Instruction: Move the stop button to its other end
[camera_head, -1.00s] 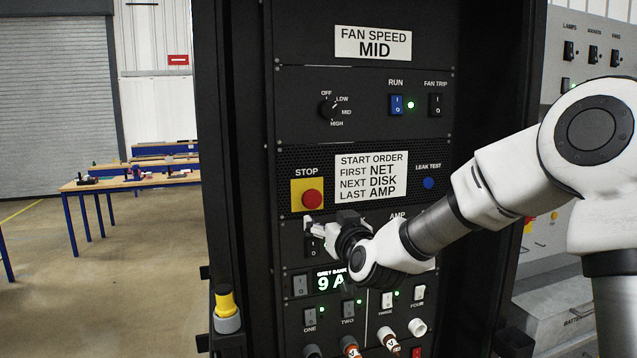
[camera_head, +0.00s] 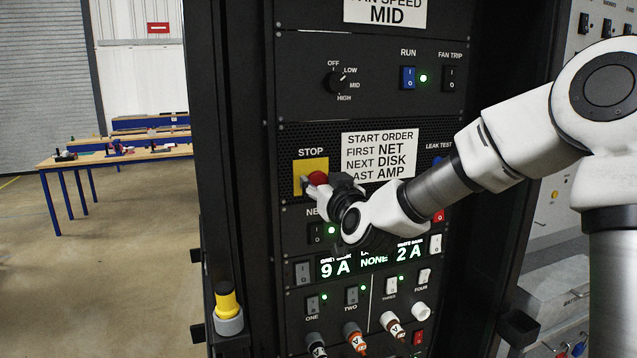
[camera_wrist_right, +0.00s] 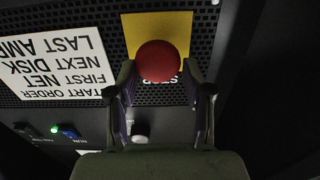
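The stop button is a red round mushroom head (camera_head: 317,178) on a yellow plate (camera_head: 310,165), under the STOP label on the black rack. My right gripper (camera_head: 316,187) is at the button and hides part of it in the head view. In the right wrist view the red head (camera_wrist_right: 158,62) lies between the tips of my right gripper's fingers (camera_wrist_right: 160,75), one finger on each side. The fingers are spread apart; I cannot tell whether they touch the head. My left gripper is not in view.
A START ORDER label (camera_head: 379,155) sits right of the button. Below are several rocker switches and a lit display (camera_head: 374,260). Above are a fan knob (camera_head: 337,83) and a blue RUN switch (camera_head: 408,77). A yellow-and-grey knob (camera_head: 228,306) stands at the rack's lower left.

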